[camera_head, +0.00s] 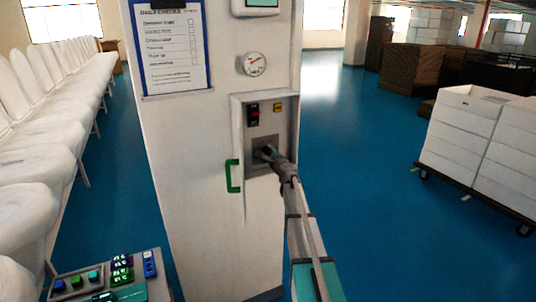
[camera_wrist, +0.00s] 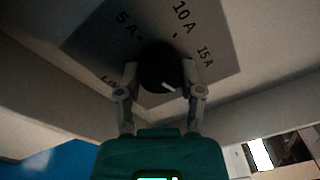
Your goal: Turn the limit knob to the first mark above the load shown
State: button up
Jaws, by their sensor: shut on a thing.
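The limit knob (camera_wrist: 158,62) is round and black, on a grey plate (camera_wrist: 215,62) printed 5 A, 10 A and 15 A. A short white line shows on its near lower part, slanting down to the right; I cannot tell which mark it matches. My gripper (camera_wrist: 160,72) has one finger on each side of the knob and is shut on it. In the head view my gripper (camera_head: 270,155) reaches into the recessed panel and hides most of the knob. A round gauge (camera_head: 251,64) with a red needle sits above the panel; its numbers are too small to read.
The panel's raised frame (camera_head: 237,125) surrounds the plate closely. A dark switch with red (camera_head: 253,115) and a yellow piece (camera_head: 278,107) sit above the plate. A green handle (camera_head: 233,176) is left of it. A checklist clipboard (camera_head: 170,50) hangs upper left.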

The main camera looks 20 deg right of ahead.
jog(key=n, duration=0.4)
jog(key=shift+n, duration=0.3)
jog(key=shift+r+n, duration=0.1)
jog(key=shift+n, duration=2.3)
jog(key=o, duration=1.2)
jog(key=shift+c, duration=0.2)
jog(key=shift+m, duration=0.3)
